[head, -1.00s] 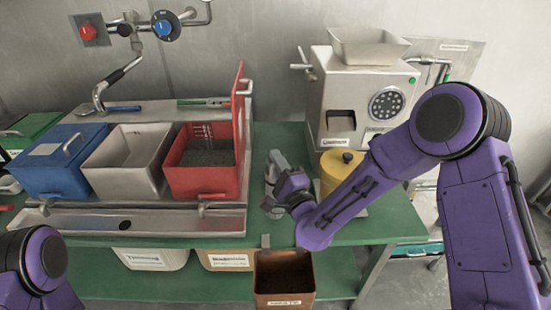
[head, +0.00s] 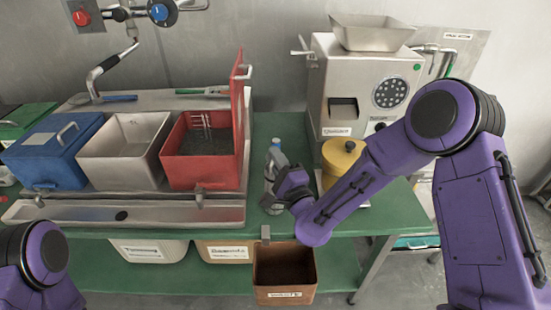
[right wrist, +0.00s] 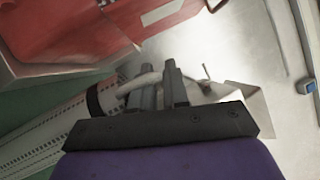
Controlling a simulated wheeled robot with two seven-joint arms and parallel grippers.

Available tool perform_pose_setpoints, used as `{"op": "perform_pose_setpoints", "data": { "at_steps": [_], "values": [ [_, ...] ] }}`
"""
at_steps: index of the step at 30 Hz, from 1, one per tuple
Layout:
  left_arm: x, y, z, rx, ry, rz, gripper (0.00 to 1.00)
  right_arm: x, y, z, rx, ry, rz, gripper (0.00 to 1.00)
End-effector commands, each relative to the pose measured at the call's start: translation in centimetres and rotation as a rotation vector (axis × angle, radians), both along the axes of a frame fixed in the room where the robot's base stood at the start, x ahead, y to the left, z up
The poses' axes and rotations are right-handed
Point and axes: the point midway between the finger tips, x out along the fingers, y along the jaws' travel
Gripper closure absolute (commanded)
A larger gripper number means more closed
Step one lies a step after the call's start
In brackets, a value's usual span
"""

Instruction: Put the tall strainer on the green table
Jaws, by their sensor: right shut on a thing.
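My right gripper (head: 278,180) is above the green table (head: 262,130), between the red bin and the grinder. In the right wrist view its two fingers (right wrist: 161,88) are shut on a pale handle-like part. A pale perforated wall (right wrist: 48,138), which looks like the tall strainer, shows below and left of the fingers, partly hidden by the gripper. In the head view the gripper hides most of what it holds. I cannot tell whether the strainer touches the table. My left gripper is out of view; only a piece of that arm shows at the lower left.
The red bin (head: 178,168) with its raised lid stands left of the gripper, beside a steel bin (head: 122,150) and a blue bin (head: 48,150). The grinder (head: 345,85) and a yellow canister (head: 335,165) are to the right. A brown box (head: 285,290) hangs at the front edge.

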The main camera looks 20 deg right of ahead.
Motion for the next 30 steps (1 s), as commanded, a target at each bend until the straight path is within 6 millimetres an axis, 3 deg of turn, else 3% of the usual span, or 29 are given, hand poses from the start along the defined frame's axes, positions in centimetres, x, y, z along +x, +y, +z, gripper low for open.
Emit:
{"op": "perform_pose_setpoints", "data": {
  "at_steps": [5, 6, 8, 25, 30],
  "values": [
    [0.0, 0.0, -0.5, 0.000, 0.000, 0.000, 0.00, 0.0, 0.0, -0.5, 0.000, 0.000, 0.000, 1.00],
    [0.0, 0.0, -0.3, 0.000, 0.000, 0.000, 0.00, 0.0, 0.0, -0.3, 0.000, 0.000, 0.000, 0.72],
    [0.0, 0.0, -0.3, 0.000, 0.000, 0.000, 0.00, 0.0, 0.0, -0.4, 0.000, 0.001, 0.000, 0.56],
    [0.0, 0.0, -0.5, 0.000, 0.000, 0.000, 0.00, -0.3, 0.0, -0.8, -0.003, 0.010, 0.001, 0.56],
    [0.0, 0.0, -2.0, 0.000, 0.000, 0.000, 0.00, -2.7, -0.4, -1.9, -0.003, 0.011, 0.001, 0.56]
  ]
}}
